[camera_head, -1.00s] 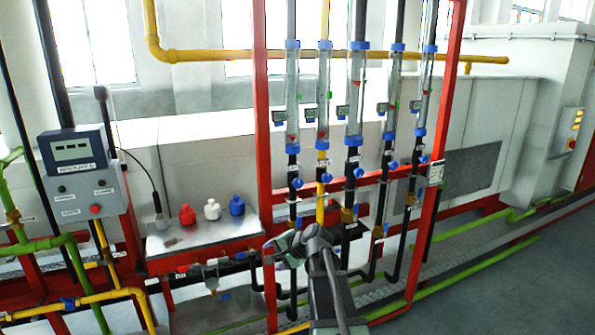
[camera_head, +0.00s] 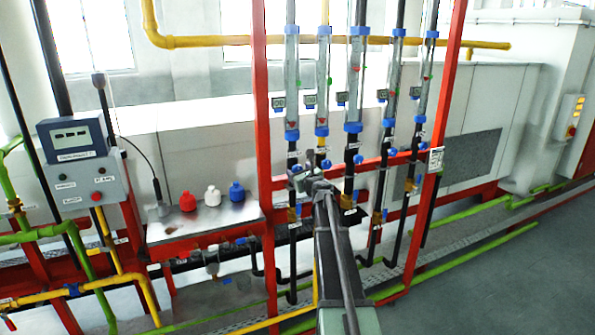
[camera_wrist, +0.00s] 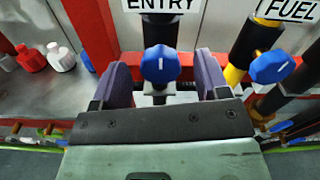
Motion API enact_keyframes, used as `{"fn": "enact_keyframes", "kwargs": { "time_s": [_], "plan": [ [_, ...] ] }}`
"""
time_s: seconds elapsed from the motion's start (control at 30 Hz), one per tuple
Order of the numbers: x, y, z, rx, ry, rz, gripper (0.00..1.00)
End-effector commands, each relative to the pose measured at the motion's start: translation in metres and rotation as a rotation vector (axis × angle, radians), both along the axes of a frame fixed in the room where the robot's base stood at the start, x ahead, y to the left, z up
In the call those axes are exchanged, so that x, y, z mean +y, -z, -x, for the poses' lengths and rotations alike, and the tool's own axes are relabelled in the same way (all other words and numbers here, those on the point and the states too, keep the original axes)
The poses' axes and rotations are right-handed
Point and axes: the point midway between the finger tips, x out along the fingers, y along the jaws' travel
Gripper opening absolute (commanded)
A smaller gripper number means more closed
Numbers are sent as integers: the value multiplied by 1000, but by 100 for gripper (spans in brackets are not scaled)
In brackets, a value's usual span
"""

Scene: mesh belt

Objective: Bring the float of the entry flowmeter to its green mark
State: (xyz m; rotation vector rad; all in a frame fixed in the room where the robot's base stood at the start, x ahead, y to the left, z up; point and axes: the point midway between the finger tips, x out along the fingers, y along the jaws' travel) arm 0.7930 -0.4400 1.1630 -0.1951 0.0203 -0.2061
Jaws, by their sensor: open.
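The entry flowmeter (camera_head: 292,85) is the leftmost clear tube on the red frame in the head view. A small red float shows low in it, below a small green mark; the exact reading is too small to tell. In the wrist view the ENTRY label (camera_wrist: 158,4) sits above a blue valve knob (camera_wrist: 160,65). My gripper (camera_wrist: 161,72) is open, with one purple finger on each side of this knob. Gaps show between fingers and knob. In the head view my gripper (camera_head: 305,176) is at the foot of the leftmost tube and covers most of the knob.
The blue FUEL knob (camera_wrist: 272,68) is close to the right of my right finger. More flowmeters stand to the right. Red, white and blue bottles (camera_head: 212,196) stand on a metal shelf at left. A red upright (camera_head: 263,120) stands just left of the entry line.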

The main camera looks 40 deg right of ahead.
Motion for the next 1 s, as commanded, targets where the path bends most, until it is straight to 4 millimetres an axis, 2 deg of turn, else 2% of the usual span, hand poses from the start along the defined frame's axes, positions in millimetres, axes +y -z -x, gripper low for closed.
{"fn": "enact_keyframes", "kwargs": {
  "time_s": [0.03, 0.1, 0.37, 0.6, 0.7, 1.0],
  "plan": [
    [-4, 0, -11, 0, 0, 0, 68],
    [-5, 0, -18, 0, 1, 0, 68],
    [-4, 0, -20, 0, 1, 1, 68],
    [-4, 0, -20, 0, 0, 1, 32],
    [-4, 0, -20, 0, 0, 1, 19],
    [-4, 0, -20, 7, 0, 34, 19]
  ]
}}
